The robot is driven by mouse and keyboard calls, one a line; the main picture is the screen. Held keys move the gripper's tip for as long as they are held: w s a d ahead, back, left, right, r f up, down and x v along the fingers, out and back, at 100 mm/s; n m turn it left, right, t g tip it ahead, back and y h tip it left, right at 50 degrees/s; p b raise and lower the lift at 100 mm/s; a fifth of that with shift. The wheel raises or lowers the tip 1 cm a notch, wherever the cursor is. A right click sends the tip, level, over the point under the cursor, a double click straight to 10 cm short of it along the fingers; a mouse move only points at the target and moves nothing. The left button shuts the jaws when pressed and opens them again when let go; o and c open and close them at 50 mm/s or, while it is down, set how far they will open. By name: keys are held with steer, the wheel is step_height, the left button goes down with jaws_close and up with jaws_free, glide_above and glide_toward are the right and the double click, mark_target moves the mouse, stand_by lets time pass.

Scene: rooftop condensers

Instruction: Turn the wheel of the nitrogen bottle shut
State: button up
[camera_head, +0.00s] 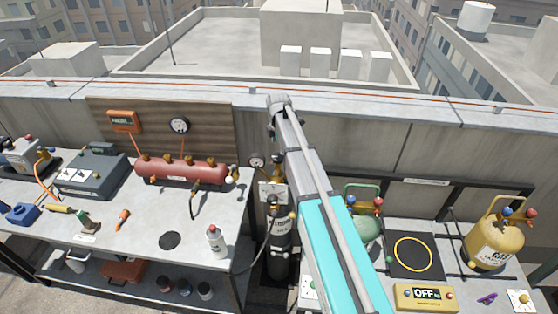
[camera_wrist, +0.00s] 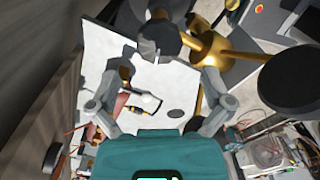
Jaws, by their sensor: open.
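The nitrogen bottle (camera_head: 279,250) is a dark cylinder with a pale label, upright between the two benches. My arm crosses in front of its top, so its wheel is not clear in the head view. In the wrist view a dark grey, knob-like part (camera_wrist: 160,40), which looks like the wheel, sits by a brass valve body (camera_wrist: 207,46). My gripper (camera_wrist: 160,82) is open, its two fingers spread wide. The knob lies just beyond and between the fingers; I cannot tell whether they touch it.
A round gauge (camera_head: 257,160) stands beside the bottle's top. A black disc (camera_wrist: 288,84) sits close right of the gripper. The left bench holds a red manifold (camera_head: 182,170) and a spray bottle (camera_head: 215,241). The right bench holds a yellow gas bottle (camera_head: 493,245).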

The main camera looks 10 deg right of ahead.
mark_target(279, 156)
steer(key=shift+f+b, duration=2.1)
steer(key=shift+f, duration=0.35)
steer(key=c, duration=1)
steer(key=shift+d, duration=0.2)
steer(key=shift+c, duration=0.3)
steer(key=shift+a, duration=0.15)
